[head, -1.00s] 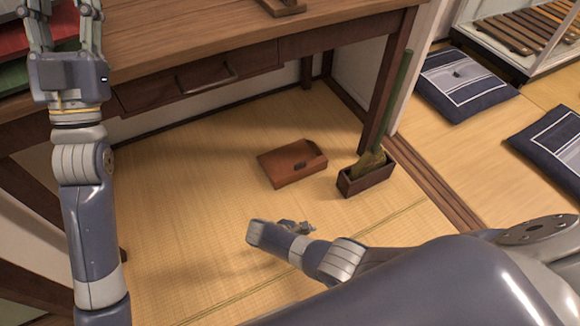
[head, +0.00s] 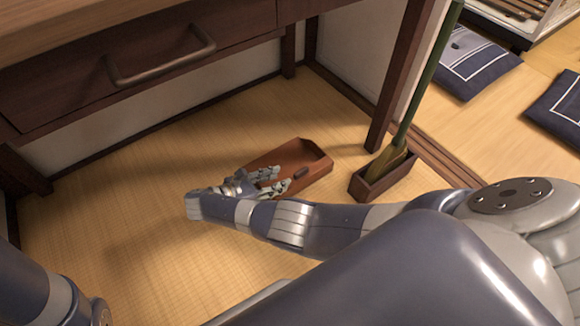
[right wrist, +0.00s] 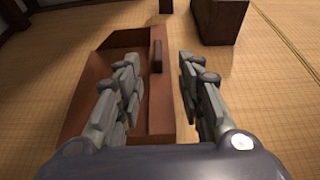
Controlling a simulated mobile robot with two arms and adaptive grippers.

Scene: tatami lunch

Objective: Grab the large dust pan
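The dust pan (head: 314,160) is reddish-brown and lies on the tatami under the desk. My right gripper (head: 282,178) is low over its near-left part, partly hiding it. In the right wrist view, my right gripper (right wrist: 158,60) is open. One finger is over the inside of the dust pan (right wrist: 161,110) and the other is outside its right wall, with the wall between them. A small dark handle piece (right wrist: 157,57) shows ahead between the fingertips. Whether the fingers touch the pan is unclear. My left gripper is out of view; only part of that arm shows at lower left.
A dark wooden box (head: 383,180) with a green-handled broom (head: 424,85) stands right of the pan, beside a desk leg (head: 397,85). The desk drawer (head: 140,65) overhangs the back left. Dark blue cushions (head: 468,62) lie at the right. The tatami left of the pan is clear.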

